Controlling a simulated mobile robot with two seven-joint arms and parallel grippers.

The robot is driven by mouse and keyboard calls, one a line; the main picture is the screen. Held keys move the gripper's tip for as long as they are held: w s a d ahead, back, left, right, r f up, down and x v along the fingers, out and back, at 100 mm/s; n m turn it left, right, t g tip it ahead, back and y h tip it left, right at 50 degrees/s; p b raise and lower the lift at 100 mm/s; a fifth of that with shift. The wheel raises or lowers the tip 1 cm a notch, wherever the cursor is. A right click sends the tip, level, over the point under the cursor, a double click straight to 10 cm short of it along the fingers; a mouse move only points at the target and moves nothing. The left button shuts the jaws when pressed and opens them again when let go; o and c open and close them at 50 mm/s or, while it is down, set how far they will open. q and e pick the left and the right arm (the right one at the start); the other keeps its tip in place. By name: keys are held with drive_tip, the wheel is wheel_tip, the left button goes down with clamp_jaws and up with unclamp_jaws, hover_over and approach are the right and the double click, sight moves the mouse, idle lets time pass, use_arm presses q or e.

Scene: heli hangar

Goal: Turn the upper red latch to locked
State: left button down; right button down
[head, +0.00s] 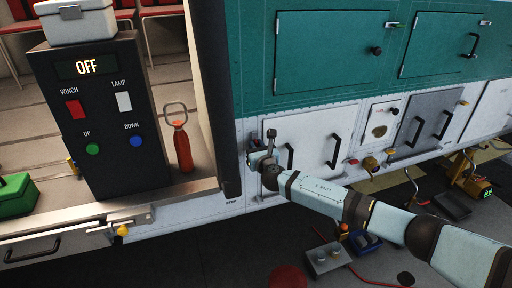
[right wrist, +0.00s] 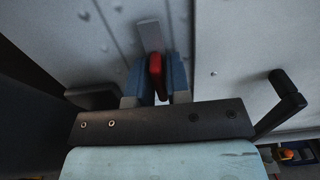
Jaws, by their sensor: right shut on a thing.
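A red latch (right wrist: 156,72) shows in the right wrist view, in front of a grey panel, with a small grey plate (right wrist: 149,36) just above it in the picture. My right gripper (right wrist: 157,84) has its two blue fingers on either side of the latch and is shut on it. In the head view my right gripper (head: 258,158) is at the left edge of a white door (head: 310,122); the latch is hidden there behind the gripper. Whether the latch is at its locked position cannot be told. My left gripper is not in view.
A black handle (head: 290,156) stands out from the panel just right of the gripper. A dark post (head: 224,130) is close on the left. A switch console (head: 98,125) and a red bottle (head: 183,150) stand on the ledge further left. Tools lie on the floor below.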

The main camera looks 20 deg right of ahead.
drive_tip(key=shift+m, duration=0.3)
drive_tip(key=shift+f+m+b, duration=0.15)
drive_tip(key=shift+m+b, duration=0.55)
drive_tip(key=shift+m, duration=0.2)
drive_tip(key=m+b, duration=0.1)
drive_tip(key=m, duration=0.1)
drive_tip(key=shift+m, duration=0.3)
drive_tip(key=m+b, duration=0.1)
drive_tip(key=m, duration=0.1)
drive_tip(key=shift+m, duration=0.4)
drive_tip(key=m+b, duration=0.1)
drive_tip(key=m, duration=0.3)
drive_tip(key=shift+m+b, duration=0.3)
drive_tip(key=shift+b, duration=0.1)
drive_tip(key=m, duration=0.3)
drive_tip(key=shift+b, duration=0.35)
drive_tip(key=shift+m, duration=1.2)
